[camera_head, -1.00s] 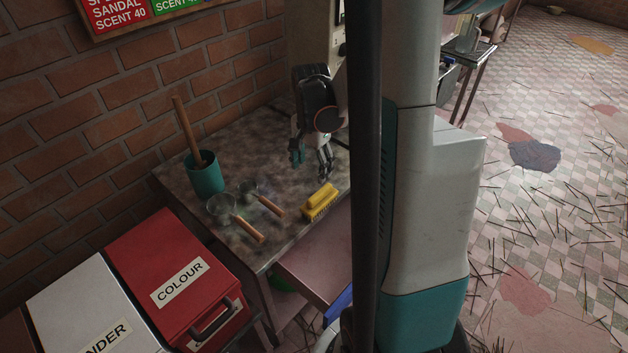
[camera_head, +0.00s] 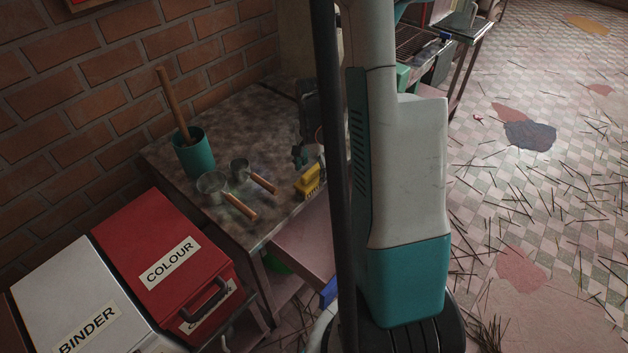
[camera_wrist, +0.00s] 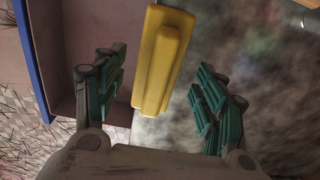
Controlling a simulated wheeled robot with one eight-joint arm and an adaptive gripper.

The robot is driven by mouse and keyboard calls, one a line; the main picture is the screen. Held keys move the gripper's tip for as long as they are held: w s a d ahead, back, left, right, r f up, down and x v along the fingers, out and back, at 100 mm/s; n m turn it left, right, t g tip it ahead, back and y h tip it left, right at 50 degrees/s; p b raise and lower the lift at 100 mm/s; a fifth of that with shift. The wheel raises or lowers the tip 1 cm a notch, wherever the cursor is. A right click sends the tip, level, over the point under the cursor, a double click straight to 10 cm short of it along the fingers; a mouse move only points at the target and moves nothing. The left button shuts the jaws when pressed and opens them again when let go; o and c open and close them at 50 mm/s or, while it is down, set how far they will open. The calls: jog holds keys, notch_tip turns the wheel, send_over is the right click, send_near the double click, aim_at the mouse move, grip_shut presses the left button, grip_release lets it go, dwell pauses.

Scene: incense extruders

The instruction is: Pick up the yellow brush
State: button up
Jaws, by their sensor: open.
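The yellow brush (camera_head: 308,181) lies on the grey table top at its front edge, partly hidden by my arm column in the head view. In the head view only part of my gripper (camera_head: 301,156) shows, just behind the brush.
Red COLOUR (camera_head: 170,255) and white BINDER (camera_head: 70,298) boxes stand at lower left. An open drawer (camera_head: 306,246) juts out below the table's front edge.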

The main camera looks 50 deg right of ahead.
aim_at(314, 168)
notch_tip(314, 168, down, 3)
jog(key=shift+s+f+b, duration=0.1)
jog(key=shift+b, duration=0.35)
jog(key=c, duration=1.3)
